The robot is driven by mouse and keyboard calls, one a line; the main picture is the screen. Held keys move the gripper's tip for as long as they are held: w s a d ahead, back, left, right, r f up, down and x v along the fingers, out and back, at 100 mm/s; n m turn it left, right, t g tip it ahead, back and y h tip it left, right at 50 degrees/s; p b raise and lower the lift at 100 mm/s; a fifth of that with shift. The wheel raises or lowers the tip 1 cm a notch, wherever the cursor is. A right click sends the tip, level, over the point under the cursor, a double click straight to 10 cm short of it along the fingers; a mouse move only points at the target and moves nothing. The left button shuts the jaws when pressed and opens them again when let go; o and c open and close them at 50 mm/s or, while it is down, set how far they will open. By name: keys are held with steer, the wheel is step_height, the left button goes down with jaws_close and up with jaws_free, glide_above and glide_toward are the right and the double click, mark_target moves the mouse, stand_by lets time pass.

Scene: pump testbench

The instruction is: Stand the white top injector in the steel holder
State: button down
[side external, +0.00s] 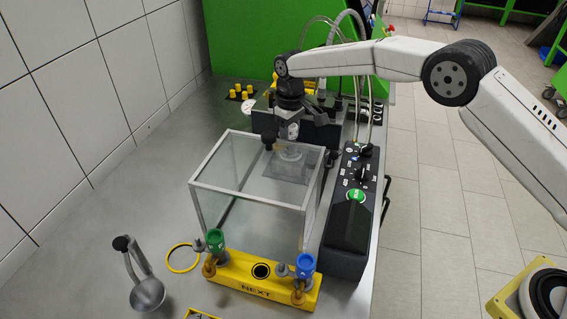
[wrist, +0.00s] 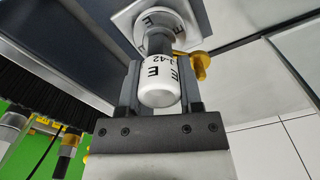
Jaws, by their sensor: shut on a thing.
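My gripper (side external: 291,132) points down at the back of the clear tank and is shut on the white injector. The injector (wrist: 159,82) is a white cylinder with black E lettering and a grey collar, between both fingers in the wrist view. Beyond it in that view is a white square plate (wrist: 128,20) with a round, E-marked part; I cannot tell whether the injector touches it. In the side view the injector (side external: 293,131) is small and partly hidden by the fingers. A steel cup with a black-knobbed arm (side external: 148,293) stands front left; I cannot tell whether this is the steel holder.
The open-topped clear tank (side external: 196,205) has grey edges. In front is a yellow NEXT block (side external: 235,276) with green (side external: 215,241) and blue (side external: 305,265) topped parts. A dark control box (side external: 347,235) stands right. Yellow pegs (side external: 240,92) stand behind. The left bench is mostly clear.

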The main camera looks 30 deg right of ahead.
steer(key=shift+c, duration=0.9)
jaws_free()
steer(key=shift+r, duration=3.55)
